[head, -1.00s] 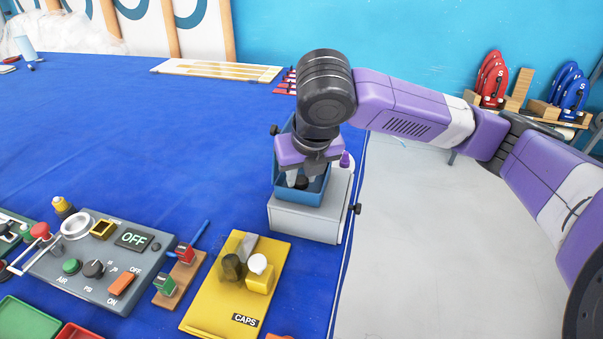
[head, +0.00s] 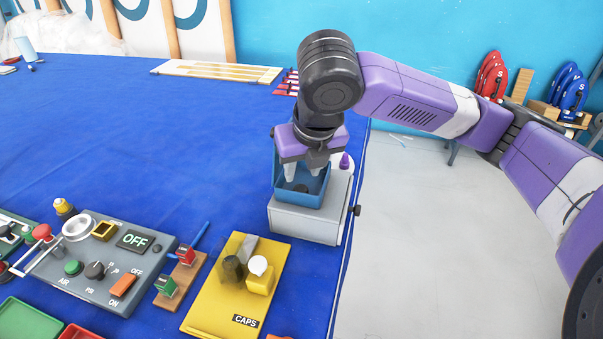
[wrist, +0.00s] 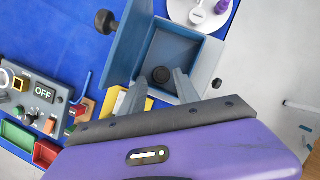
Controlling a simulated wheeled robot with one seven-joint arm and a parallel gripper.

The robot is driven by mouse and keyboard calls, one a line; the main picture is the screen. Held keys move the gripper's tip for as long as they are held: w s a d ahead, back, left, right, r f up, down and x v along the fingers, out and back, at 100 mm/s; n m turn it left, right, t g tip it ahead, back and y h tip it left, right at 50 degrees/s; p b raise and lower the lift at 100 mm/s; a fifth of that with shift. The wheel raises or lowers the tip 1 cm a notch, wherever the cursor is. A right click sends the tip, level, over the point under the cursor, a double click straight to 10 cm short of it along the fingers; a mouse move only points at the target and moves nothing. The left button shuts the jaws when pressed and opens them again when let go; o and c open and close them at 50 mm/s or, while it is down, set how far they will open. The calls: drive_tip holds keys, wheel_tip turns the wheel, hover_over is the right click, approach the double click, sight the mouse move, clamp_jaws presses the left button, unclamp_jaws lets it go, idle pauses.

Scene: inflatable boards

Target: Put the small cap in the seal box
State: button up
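A small dark round cap (head: 301,188) lies on the floor of the blue open box (head: 317,199), which I take for the seal box, on a grey block. In the wrist view the cap (wrist: 161,75) sits on the box floor (wrist: 172,53), near the wall closest to my gripper. My gripper (head: 301,171) is above the box, pointing down, its two fingers apart with nothing between them. The wrist view also shows my gripper (wrist: 160,88) spread on either side of the cap in the picture. The cap appears free of both fingers.
A yellow CAPS board (head: 219,291) holds a dark piece (head: 231,267) and a white-topped piece (head: 258,266). A grey control panel (head: 108,265) reading OFF is at left. A purple-topped item (head: 345,161) stands beside the box.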

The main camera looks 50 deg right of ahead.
drive_tip(key=v, duration=0.9)
drive_tip(key=shift+r, duration=0.2)
